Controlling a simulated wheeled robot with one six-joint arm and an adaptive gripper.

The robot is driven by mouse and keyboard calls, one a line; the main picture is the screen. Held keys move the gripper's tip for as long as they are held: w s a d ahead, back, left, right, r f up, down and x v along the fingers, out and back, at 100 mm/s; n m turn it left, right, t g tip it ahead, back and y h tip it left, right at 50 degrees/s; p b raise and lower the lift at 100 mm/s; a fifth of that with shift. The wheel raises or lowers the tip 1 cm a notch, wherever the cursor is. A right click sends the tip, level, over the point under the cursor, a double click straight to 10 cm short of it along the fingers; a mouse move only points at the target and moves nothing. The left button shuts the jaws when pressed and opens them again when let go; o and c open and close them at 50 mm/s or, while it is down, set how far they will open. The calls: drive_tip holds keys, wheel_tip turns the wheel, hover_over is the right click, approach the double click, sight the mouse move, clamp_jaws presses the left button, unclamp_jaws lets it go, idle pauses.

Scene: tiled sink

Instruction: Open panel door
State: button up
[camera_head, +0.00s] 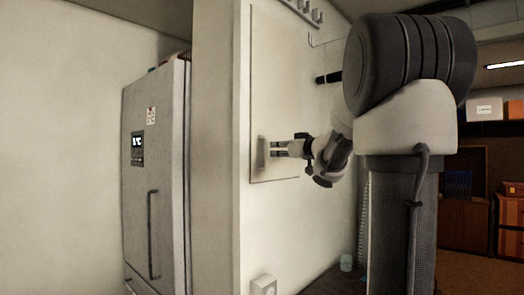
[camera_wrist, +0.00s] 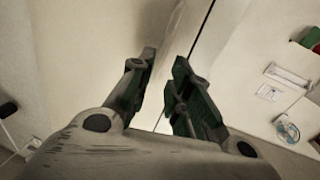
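The panel door (camera_head: 277,85) is a flat pale rectangle set in the wall, and it looks shut. A small pale handle (camera_head: 261,152) stands at its lower left. My gripper (camera_head: 273,149) points left at the handle, with its fingertips close to it; I cannot tell whether they touch. In the wrist view, my gripper (camera_wrist: 164,62) has its two dark fingers apart, with a clear gap between them. A panel edge line runs behind the gap there. Nothing is visibly held.
A grey fridge (camera_head: 155,190) with a long handle stands left, beyond the wall's corner. Hooks (camera_head: 305,10) hang above the panel and a dark rod (camera_head: 328,78) juts out at its right. A small wall box (camera_head: 264,284) is low down. Shelved boxes (camera_head: 484,108) are at far right.

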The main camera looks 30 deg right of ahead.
sight(266, 149)
drive_tip(key=w, duration=0.2)
drive_tip(key=w+a, duration=0.1)
drive_tip(key=w, duration=0.4)
drive_tip(key=shift+w+a, duration=0.2)
drive_tip(key=shift+w, duration=0.15)
clamp_jaws()
